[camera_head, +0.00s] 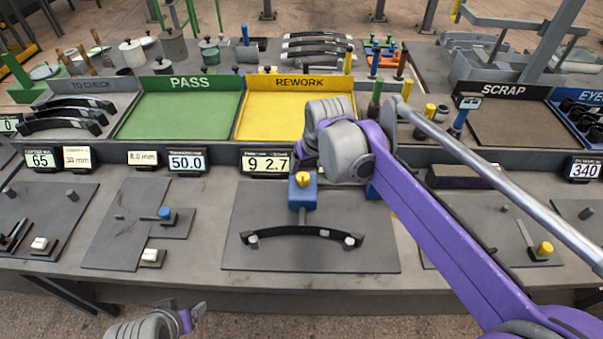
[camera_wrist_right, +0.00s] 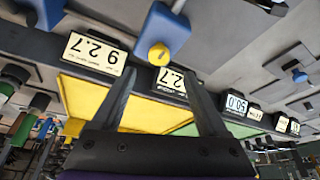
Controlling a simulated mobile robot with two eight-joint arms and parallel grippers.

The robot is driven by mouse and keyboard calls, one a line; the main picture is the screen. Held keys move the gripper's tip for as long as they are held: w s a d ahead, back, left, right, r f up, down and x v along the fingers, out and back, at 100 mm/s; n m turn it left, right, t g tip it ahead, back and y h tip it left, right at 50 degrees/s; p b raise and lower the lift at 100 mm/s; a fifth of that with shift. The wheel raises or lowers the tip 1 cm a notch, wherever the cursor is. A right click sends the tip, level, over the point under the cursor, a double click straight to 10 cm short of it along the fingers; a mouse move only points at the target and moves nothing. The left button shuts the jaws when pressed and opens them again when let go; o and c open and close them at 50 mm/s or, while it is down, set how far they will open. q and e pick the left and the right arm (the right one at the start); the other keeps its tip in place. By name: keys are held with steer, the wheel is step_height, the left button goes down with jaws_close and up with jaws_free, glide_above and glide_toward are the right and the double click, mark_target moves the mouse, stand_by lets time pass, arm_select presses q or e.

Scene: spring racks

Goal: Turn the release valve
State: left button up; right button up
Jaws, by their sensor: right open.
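The likely release valve is a yellow knob (camera_head: 302,178) on the front of a blue press block (camera_head: 302,198) at the middle station. A black curved leaf spring (camera_head: 300,232) lies below the block on two grey pegs. In the right wrist view, the yellow knob (camera_wrist_right: 159,54) on the blue block (camera_wrist_right: 161,28) shows ahead, between the fingertips. My right gripper (camera_wrist_right: 159,76) is open and empty, apart from the knob. In the head view my right wrist hides its fingers and part of the block. My left gripper (camera_head: 190,316) is low at the front left, away from the knob; its jaw opening is unclear.
The green PASS tray (camera_head: 178,114) and yellow REWORK tray (camera_head: 270,122) lie behind the station. A display (camera_head: 266,162) reading 9 2.7 stands beside the block. Other fixtures include a blue knob (camera_head: 164,213) left and a yellow knob (camera_head: 545,248) right. The dark front plate (camera_head: 310,262) has bare room.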

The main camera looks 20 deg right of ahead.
mark_target(303, 176)
steer(key=x, duration=0.7)
steer(key=shift+w+f, duration=0.2)
steer(key=shift+f, duration=0.15)
jaws_close()
